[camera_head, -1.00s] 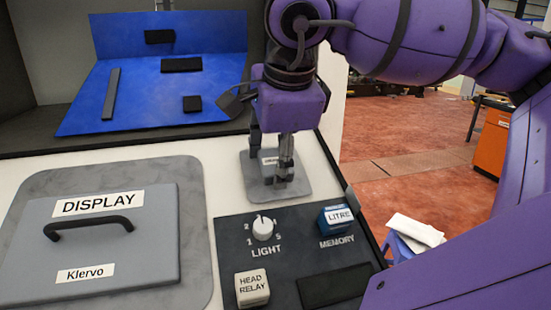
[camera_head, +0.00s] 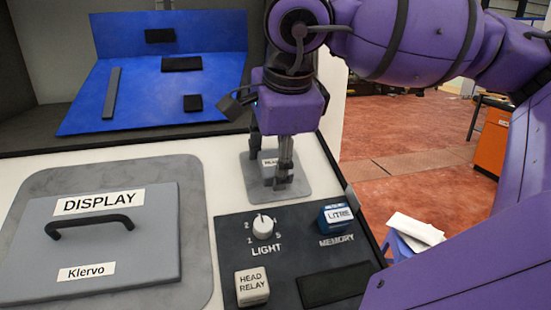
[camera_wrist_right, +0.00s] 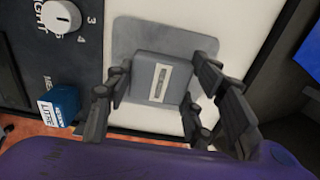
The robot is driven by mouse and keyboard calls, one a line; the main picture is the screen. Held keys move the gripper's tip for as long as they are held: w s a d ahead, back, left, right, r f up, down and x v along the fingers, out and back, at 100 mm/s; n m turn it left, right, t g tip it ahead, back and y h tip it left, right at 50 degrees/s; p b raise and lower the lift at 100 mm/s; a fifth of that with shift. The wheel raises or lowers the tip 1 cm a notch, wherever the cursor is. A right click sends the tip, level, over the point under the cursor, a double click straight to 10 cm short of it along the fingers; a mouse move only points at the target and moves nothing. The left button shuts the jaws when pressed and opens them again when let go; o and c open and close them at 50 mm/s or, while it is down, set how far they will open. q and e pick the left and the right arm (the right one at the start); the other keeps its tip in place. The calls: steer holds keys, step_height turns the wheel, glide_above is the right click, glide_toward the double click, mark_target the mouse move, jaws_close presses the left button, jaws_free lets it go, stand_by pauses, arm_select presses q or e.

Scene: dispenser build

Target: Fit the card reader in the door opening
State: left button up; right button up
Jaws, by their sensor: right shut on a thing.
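The card reader is the small grey block (camera_head: 268,171) with a white label partly reading "READ". It sits on or just above a grey pad (camera_head: 303,188) on the white counter; I cannot tell which. My right gripper (camera_head: 269,174) comes down from above and is shut on it, one finger on each side. In the right wrist view the card reader (camera_wrist_right: 158,80) shows between the fingers (camera_wrist_right: 153,95), over the same pad. A blue panel (camera_head: 140,90) at the back left has several black patches or openings; I cannot tell which one is the door opening. My left gripper is not in view.
A grey "DISPLAY" block (camera_head: 120,250) with a black handle lies front left. A dark panel (camera_head: 300,262) in front holds a light knob (camera_head: 263,227), a "HEAD RELAY" block (camera_head: 251,287) and a blue "LITRE" block (camera_head: 335,217). The white counter (camera_head: 226,170) beside the pad is clear.

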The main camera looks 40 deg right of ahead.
stand_by(0.3)
steer(key=o, duration=1.6)
steer(key=o, duration=0.5)
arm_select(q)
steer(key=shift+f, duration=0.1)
arm_select(e)
steer(key=shift+r, duration=0.2)
steer(key=shift+v, duration=0.9)
steer(key=shift+b+v, duration=1.05)
steer(key=shift+v, duration=0.5)
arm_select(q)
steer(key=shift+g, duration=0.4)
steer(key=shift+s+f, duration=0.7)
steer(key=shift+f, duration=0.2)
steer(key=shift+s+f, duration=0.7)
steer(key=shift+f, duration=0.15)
arm_select(e)
steer(key=shift+s+a+r, duration=0.15)
steer(key=shift+s+r, duration=0.05)
steer(key=shift+r, duration=0.1)
